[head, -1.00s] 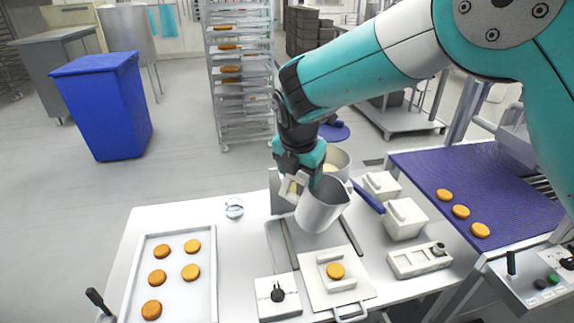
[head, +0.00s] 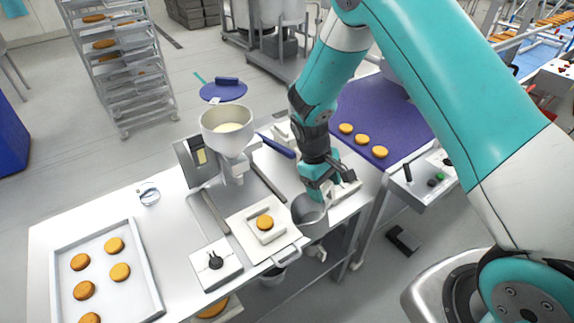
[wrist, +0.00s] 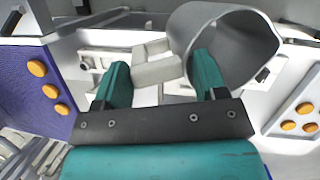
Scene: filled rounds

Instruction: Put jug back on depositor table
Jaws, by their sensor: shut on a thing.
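The grey metal jug (head: 309,217) is at the front right edge of the white depositor table (head: 105,206). My gripper (head: 320,187) is shut on the jug's pale handle. In the wrist view, the handle (wrist: 157,71) lies between the teal fingers of my gripper (wrist: 160,80), and the jug's wide mouth (wrist: 240,45) opens at the upper right. The depositor's hopper (head: 226,122) holds pale filling and stands left of my arm.
A round on a small plate (head: 265,230) sits left of the jug, with a knob box (head: 215,263) beside it. A tray of rounds (head: 62,250) lies at the left. A purple belt (head: 365,105) with rounds is behind right. White tubs behind my gripper are partly hidden.

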